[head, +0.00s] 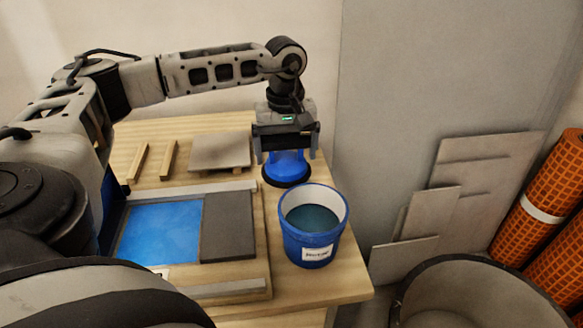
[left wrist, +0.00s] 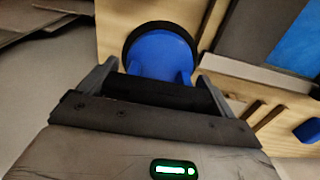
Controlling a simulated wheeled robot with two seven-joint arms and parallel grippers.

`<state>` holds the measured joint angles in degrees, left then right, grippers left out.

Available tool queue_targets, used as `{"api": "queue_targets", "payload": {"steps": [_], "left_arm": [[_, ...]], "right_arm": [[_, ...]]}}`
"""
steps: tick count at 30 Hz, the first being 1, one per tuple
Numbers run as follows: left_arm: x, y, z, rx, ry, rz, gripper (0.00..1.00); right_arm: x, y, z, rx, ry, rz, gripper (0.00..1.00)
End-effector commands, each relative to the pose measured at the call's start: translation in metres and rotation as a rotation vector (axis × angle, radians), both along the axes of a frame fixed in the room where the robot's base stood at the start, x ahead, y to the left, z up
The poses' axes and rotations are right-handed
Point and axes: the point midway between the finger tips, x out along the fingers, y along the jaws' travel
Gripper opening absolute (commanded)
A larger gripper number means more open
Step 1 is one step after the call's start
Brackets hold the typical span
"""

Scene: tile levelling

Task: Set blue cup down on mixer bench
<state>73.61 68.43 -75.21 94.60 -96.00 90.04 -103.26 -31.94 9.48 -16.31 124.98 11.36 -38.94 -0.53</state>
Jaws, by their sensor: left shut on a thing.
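The blue cup (head: 287,165) has a round blue body and a wide black rim at its bottom. My left gripper (head: 286,151) is above it, with one finger on each side, and is shut on its upper part. In the left wrist view the blue cup (left wrist: 160,55) sits between the fingers of the left gripper (left wrist: 157,72). The cup is upright over the wooden mixer bench (head: 335,283), just behind the bucket; I cannot tell whether its rim touches the top. My right gripper is not in view.
A blue bucket (head: 313,228) of dark contents stands close in front of the cup. Left of it is a framed bed with a blue area (head: 160,232) and a dark tile (head: 228,226). A grey tile (head: 220,152) and wooden strips (head: 168,160) lie behind.

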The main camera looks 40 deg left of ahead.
Motion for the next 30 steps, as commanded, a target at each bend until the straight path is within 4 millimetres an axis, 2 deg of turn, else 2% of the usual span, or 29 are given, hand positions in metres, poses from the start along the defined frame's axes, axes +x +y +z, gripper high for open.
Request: {"api": "queue_targets", "payload": {"steps": [9, 15, 18, 26, 27, 28, 30], "left_arm": [[0.019, 0.0, -0.021, 0.0, -0.004, 0.0, 0.64], [0.017, 0.001, -0.049, 0.0, -0.003, 0.001, 0.64], [0.017, 0.0, -0.05, -0.001, -0.004, 0.001, 0.64], [0.017, 0.0, -0.053, -0.001, -0.003, 0.001, 0.64], [0.016, 0.0, -0.053, -0.001, -0.001, 0.001, 0.96], [0.016, 0.0, -0.053, -0.001, -0.001, 0.001, 1.0], [0.016, 0.0, -0.053, -0.001, -0.001, 0.001, 1.0]], "right_arm": [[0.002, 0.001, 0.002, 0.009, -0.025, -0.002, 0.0], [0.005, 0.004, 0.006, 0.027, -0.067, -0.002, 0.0], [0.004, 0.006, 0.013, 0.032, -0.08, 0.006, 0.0], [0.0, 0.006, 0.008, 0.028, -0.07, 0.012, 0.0], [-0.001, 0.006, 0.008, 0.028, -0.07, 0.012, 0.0], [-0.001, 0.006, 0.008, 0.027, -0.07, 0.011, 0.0], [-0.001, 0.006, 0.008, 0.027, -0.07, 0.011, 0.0]]}}
